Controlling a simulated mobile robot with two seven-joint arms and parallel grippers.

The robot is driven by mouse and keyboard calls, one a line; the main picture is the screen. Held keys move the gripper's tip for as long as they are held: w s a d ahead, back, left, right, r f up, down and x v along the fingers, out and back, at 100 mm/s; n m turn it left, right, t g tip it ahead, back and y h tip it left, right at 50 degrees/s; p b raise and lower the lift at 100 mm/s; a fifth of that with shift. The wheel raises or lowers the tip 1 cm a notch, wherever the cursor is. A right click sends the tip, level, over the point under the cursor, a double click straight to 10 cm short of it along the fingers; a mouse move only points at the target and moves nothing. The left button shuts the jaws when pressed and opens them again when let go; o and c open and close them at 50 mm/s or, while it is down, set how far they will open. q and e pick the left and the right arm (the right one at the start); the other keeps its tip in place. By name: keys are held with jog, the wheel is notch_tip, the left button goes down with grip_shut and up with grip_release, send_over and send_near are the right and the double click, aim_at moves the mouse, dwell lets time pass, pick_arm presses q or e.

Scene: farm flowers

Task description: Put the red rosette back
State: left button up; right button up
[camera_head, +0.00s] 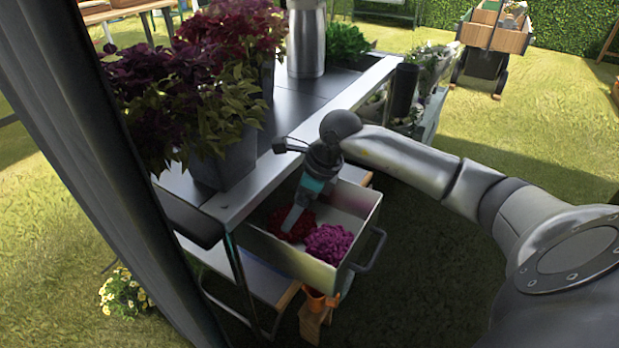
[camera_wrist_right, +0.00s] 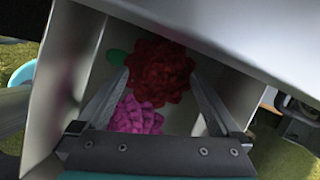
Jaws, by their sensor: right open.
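The red rosette (camera_head: 306,222) lies in the open metal drawer (camera_head: 358,213), beside a magenta rosette (camera_head: 328,243). My right gripper (camera_head: 291,226) points down into the drawer at the red rosette and partly covers it in the head view. In the right wrist view, the open fingers (camera_wrist_right: 160,75) reach to either side of the red rosette (camera_wrist_right: 160,68). I cannot tell whether they touch it. The magenta rosette (camera_wrist_right: 136,116) is nearer the gripper's base there. My left gripper is not in view.
The drawer sticks out under a dark metal-edged table (camera_head: 322,120). Potted dark-leaved plants (camera_head: 223,160) and a steel canister (camera_head: 306,45) stand on it. The drawer handle (camera_head: 374,250) is at the right. Orange pots (camera_head: 318,300) stand below.

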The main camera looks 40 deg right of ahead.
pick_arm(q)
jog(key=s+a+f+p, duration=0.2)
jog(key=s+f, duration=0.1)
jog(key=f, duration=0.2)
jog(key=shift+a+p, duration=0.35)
pick_arm(e)
jog(key=v, duration=0.9)
jog(key=shift+r, duration=0.25)
